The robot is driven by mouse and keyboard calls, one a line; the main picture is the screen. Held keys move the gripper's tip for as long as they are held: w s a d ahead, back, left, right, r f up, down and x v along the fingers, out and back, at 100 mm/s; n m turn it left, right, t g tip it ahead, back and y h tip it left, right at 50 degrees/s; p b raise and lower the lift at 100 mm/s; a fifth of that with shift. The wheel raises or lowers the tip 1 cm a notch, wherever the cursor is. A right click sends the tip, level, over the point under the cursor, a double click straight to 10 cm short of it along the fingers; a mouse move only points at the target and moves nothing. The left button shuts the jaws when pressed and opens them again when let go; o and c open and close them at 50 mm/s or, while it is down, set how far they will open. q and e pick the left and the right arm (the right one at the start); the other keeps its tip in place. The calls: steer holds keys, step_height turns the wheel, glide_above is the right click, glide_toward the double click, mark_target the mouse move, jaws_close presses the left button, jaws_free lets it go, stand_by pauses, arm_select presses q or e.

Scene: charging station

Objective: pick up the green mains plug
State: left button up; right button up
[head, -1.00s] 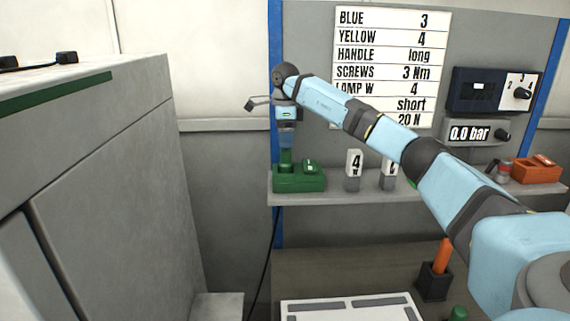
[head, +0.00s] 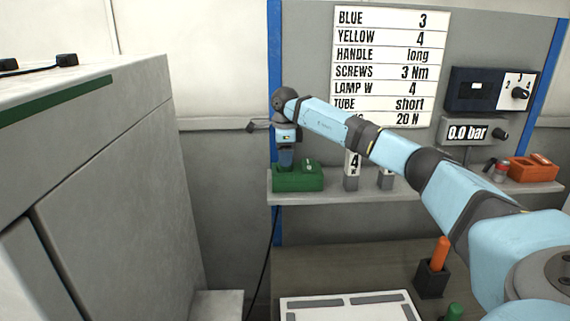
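A green holder (head: 310,180) sits at the left end of the wall shelf. A small green piece shows on its right half; I cannot tell whether it is the green mains plug. My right gripper (head: 286,164) points down over the left half of the holder, where its fingers cover what stands there. The fingers are too small and blurred to show whether they are open or shut, or whether they touch anything. My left gripper is not in view.
Two small labelled blocks (head: 352,172) stand on the shelf (head: 410,190) right of the holder. An orange box (head: 533,168) is farther right. A large grey cabinet (head: 100,170) fills the left, with black plugs (head: 67,60) on top. An orange-handled tool (head: 440,253) stands below.

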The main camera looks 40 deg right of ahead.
steer(key=shift+c, duration=0.9)
